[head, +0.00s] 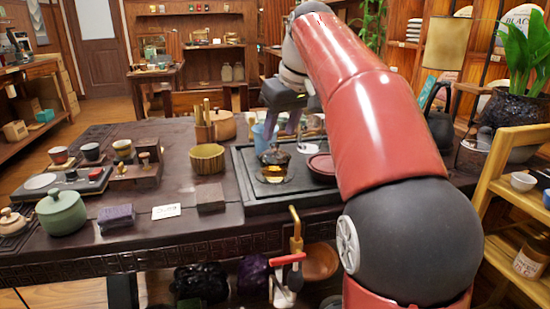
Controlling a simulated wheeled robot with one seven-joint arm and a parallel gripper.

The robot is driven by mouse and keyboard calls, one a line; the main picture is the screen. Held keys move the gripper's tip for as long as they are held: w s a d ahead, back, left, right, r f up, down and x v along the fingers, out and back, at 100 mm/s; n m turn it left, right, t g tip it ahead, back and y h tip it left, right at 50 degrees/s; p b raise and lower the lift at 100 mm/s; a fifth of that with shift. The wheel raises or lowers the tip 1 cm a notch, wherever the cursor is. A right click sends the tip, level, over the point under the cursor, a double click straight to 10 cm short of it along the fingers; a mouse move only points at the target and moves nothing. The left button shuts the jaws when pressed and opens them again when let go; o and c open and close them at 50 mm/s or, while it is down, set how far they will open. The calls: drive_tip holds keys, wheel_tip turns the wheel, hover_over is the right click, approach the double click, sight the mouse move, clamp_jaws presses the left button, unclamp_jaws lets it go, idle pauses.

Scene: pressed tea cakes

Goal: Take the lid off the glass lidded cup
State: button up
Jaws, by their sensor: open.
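The glass lidded cup (274,175) stands upright on the dark tea tray in the middle of the table, with amber tea showing through its glass. Its dark lid (274,156) sits on top of it. My gripper (282,132) points down just above and behind the lid in the picture. Its fingers are open and I see nothing between them. A gap seems to show between the fingertips and the lid, but the exact distance is hard to tell from this one view.
The dark tray (262,202) also holds a reddish round dish (322,164) right of the cup. A ribbed yellow bowl (207,159) and a holder with wooden tools (205,128) stand left. A green lidded pot (61,212) is at far left. My arm hides the table's right part.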

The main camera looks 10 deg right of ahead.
sight(275, 145)
drive_tip(key=x, duration=0.5)
drive_tip(key=shift+w+d+r+b, duration=0.1)
drive_tip(key=shift+w+d+b, duration=0.05)
drive_tip(key=shift+w+b, duration=0.2)
drive_tip(key=shift+s, duration=0.1)
clamp_jaws()
